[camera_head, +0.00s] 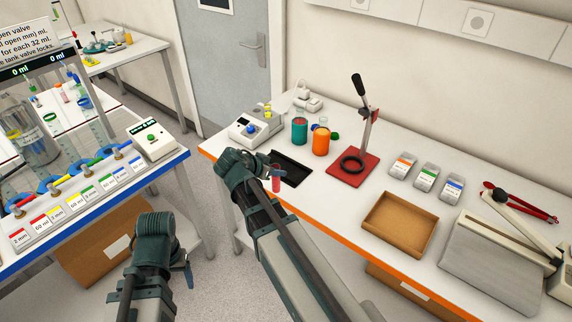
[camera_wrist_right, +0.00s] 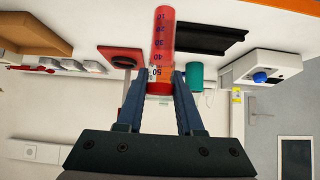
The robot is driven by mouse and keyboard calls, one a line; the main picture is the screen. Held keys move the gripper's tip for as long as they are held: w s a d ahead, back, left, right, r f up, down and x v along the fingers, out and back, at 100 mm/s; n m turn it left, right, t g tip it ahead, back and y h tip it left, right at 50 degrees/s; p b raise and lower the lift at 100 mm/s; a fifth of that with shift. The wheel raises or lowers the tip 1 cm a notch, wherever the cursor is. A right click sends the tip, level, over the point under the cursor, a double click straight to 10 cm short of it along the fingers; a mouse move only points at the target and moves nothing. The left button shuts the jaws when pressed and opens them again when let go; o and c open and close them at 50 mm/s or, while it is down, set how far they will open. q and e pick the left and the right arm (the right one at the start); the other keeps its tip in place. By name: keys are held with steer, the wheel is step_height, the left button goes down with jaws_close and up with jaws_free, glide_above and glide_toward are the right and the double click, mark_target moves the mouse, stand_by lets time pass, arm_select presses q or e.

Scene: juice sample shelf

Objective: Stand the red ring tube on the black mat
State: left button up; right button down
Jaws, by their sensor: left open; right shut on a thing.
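The red ring tube (camera_head: 276,180) is a red cylinder, held by my right gripper (camera_head: 270,171) at the front edge of the right bench. In the right wrist view, that gripper (camera_wrist_right: 160,80) is shut on the tube (camera_wrist_right: 164,32), whose printed marks run from 10 to 50. The tube looks roughly upright in the head view. The black mat (camera_head: 292,166) lies flat on the bench just behind the tube; it also shows in the right wrist view (camera_wrist_right: 208,38). The tube's lower end appears clear of the mat. My left gripper (camera_head: 186,270) is open and empty, low in the aisle.
Behind the mat stand a white device (camera_head: 247,132), a teal cup (camera_head: 299,131) and an orange cup (camera_head: 320,142). A red-based lever press (camera_head: 353,166) is to the right, then a brown tray (camera_head: 399,224). The left bench (camera_head: 98,202) holds labelled valves.

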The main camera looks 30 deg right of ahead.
steer(key=w+d+f+b, duration=0.1)
steer(key=w+d, duration=0.8)
steer(key=d, duration=0.1)
steer(key=shift+w+d+f, duration=0.15)
steer(key=shift+d, duration=0.2)
steer(key=f+b, duration=0.2)
steer(key=d+f+b, duration=0.1)
steer(key=shift+w+f+b, duration=0.35)
steer(key=shift+w+b, duration=0.05)
steer(key=shift+f, duration=0.2)
steer(key=c, duration=0.5)
jaws_free()
steer(key=shift+r, duration=0.1)
steer(key=shift+c, duration=0.2)
steer(key=shift+r, duration=0.1)
